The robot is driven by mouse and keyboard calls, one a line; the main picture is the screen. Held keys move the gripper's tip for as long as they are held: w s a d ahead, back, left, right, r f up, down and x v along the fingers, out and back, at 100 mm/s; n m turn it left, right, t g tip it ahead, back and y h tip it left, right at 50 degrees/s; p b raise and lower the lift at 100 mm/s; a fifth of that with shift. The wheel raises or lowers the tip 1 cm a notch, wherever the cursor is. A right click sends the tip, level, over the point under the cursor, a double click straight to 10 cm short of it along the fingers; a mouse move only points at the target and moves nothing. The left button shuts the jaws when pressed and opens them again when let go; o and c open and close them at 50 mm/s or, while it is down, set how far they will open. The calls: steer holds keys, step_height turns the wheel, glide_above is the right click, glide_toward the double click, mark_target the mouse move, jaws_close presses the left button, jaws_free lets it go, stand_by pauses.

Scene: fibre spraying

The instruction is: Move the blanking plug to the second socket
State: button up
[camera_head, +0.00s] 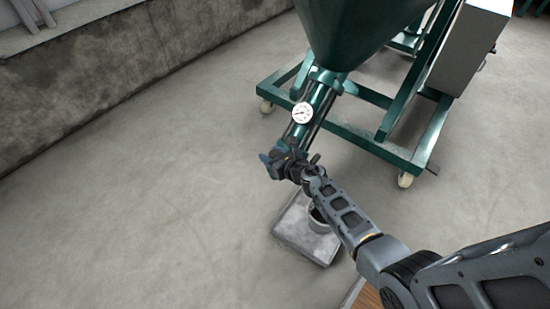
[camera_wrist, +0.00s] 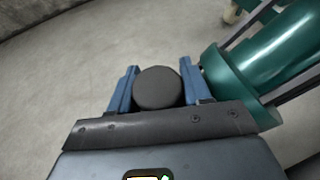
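A dark round piece, which looks like the blanking plug (camera_wrist: 158,88), sits between the blue fingers of my gripper (camera_wrist: 158,90) in the wrist view. Both fingers appear to press on its sides. In the head view my gripper (camera_head: 270,165) is beside the lower end of the green pump tube (camera_head: 317,98), above the floor. The tube's flanged end (camera_wrist: 228,82) is just right of the right finger in the wrist view. I cannot make out either socket; the tube's end is partly hidden by my wrist in the head view.
The green hopper machine (camera_head: 365,30) stands on a wheeled frame (camera_head: 385,143). A gauge (camera_head: 302,113) is on the tube. A grey tray (camera_head: 298,236) with a round container (camera_head: 318,220) lies below my arm. The floor to the left is clear up to a low wall.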

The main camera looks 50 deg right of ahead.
steer(key=c, duration=0.4)
steer(key=shift+r, duration=0.1)
